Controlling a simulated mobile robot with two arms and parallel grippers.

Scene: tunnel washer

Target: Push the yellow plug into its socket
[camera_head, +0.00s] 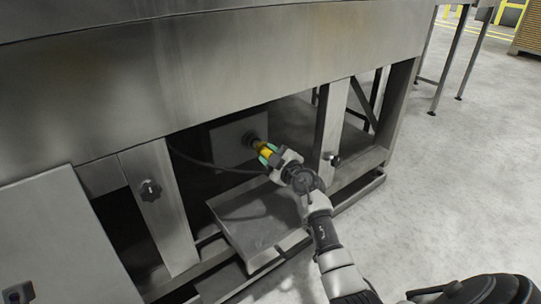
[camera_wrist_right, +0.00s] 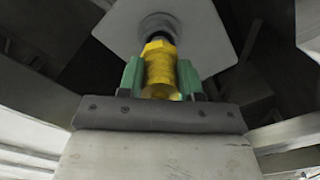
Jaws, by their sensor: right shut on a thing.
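The yellow plug (camera_head: 265,152) is held by my right gripper (camera_head: 268,155) inside the opening under the steel machine. In the right wrist view the yellow plug (camera_wrist_right: 160,70) sits between the two green fingers of my right gripper (camera_wrist_right: 161,78), which is shut on it. The plug's far end points at the dark round socket (camera_head: 250,140) on a grey plate. In the wrist view the dark socket (camera_wrist_right: 157,32) is right at the plug's tip; I cannot tell how deep the plug sits. My left gripper is not in view.
The grey socket plate (camera_head: 228,143) is set back under the machine body (camera_head: 200,70). A dark cable (camera_head: 215,165) runs near the plug. A tilted metal panel (camera_head: 262,225) lies below my gripper.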

